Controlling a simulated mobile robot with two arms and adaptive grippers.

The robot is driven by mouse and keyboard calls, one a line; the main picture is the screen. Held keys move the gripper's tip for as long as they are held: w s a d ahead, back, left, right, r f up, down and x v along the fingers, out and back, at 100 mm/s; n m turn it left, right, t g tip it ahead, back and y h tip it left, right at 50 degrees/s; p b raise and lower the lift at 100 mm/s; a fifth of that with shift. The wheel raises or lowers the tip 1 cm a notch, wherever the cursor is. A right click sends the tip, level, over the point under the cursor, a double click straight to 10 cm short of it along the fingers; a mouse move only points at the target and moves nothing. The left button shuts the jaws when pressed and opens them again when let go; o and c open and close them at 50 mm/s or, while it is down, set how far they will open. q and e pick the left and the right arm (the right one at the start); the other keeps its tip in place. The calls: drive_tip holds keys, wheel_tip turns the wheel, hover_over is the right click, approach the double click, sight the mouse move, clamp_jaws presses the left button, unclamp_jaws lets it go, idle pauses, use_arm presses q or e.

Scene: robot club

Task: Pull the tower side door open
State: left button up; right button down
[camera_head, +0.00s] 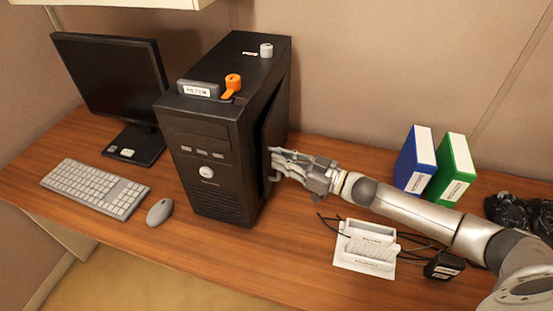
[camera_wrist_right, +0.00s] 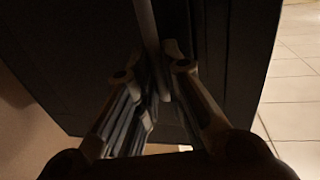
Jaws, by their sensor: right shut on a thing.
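The black computer tower (camera_head: 205,150) stands upright on the desk. Its side door (camera_head: 268,120) is on the right side of the tower and is seen at a steep angle; how far it stands open is hard to tell. My right gripper (camera_head: 274,163) reaches in from the right and is at the lower front part of that side. In the right wrist view my right gripper (camera_wrist_right: 155,75) has its fingers closed around a thin upright grey strip (camera_wrist_right: 146,22) at the door, against the dark panel. The picture there is dark. My left gripper is out of view.
An orange knob (camera_head: 233,83), a labelled grey block (camera_head: 198,89) and a grey knob (camera_head: 266,50) sit on the tower. A monitor (camera_head: 110,80), keyboard (camera_head: 95,188) and mouse (camera_head: 159,212) are left. Blue (camera_head: 415,160) and green (camera_head: 452,167) boxes and a white tray (camera_head: 352,262) are right.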

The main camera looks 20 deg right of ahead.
drive_tip(key=w+d+b, duration=0.1)
drive_tip(key=d+b, duration=0.3)
drive_tip(key=d, duration=1.3)
drive_tip(key=shift+d+r, duration=0.25)
drive_tip(key=shift+r, duration=0.1)
drive_tip(key=c, duration=1.8)
unclamp_jaws()
drive_tip(key=shift+a, duration=0.1)
drive_tip(key=shift+c, duration=0.2)
drive_tip(key=o, duration=0.3)
drive_tip(key=shift+w+a, duration=0.2)
drive_tip(key=shift+f, duration=0.1)
